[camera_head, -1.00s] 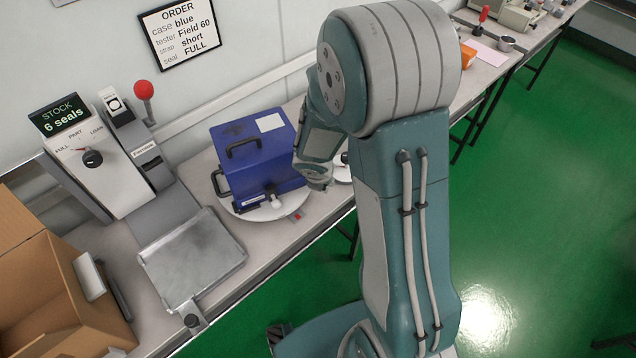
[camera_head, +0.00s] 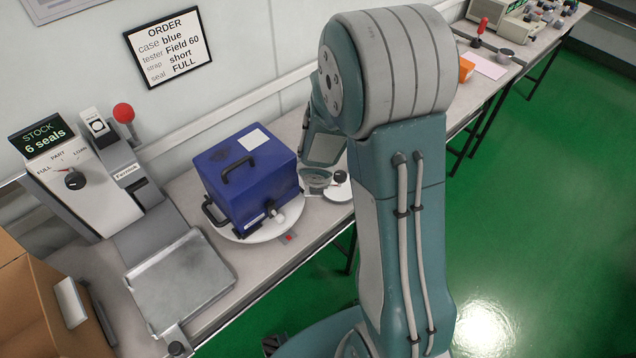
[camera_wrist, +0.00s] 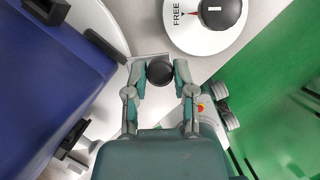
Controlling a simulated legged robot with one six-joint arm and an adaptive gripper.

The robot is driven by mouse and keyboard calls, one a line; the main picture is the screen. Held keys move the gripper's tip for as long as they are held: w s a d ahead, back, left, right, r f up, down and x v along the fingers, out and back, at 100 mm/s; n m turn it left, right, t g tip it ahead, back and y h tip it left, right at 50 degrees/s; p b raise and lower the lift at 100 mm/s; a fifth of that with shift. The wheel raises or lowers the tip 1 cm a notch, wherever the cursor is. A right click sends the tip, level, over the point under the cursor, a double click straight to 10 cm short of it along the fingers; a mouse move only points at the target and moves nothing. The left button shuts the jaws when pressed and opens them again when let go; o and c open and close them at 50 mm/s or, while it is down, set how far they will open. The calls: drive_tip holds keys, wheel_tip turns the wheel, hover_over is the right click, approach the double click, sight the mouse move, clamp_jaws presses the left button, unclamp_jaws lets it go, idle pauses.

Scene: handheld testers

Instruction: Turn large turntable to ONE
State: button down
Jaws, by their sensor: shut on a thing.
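The large turntable is a white disc (camera_head: 244,234) on the bench, bearing a blue case (camera_head: 230,185) with black handles. A small red mark (camera_head: 289,238) sits by its front rim. In the wrist view the disc's rim (camera_wrist: 108,22) and the case (camera_wrist: 45,85) fill the left side. My gripper (camera_wrist: 160,78) is shut on a round black knob (camera_wrist: 160,72), over a pale plate beside the large disc. In the head view my gripper (camera_head: 317,180) is right of the case; its fingers and the knob are unclear there. No ONE label is legible.
A smaller white disc (camera_wrist: 190,40) with a black knob and the word FREE is just right of the gripper. A metal tray (camera_head: 180,280), a seal dispenser (camera_head: 85,185) and a cardboard box (camera_head: 35,310) stand left. An order sign (camera_head: 168,47) hangs behind.

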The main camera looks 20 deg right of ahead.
idle(0.3)
drive_tip(key=shift+c, duration=2.2)
unclamp_jaws()
drive_tip(key=shift+r, duration=0.1)
drive_tip(key=shift+v, duration=0.85)
drive_tip(key=v, duration=1)
drive_tip(key=shift+w+a, duration=0.1)
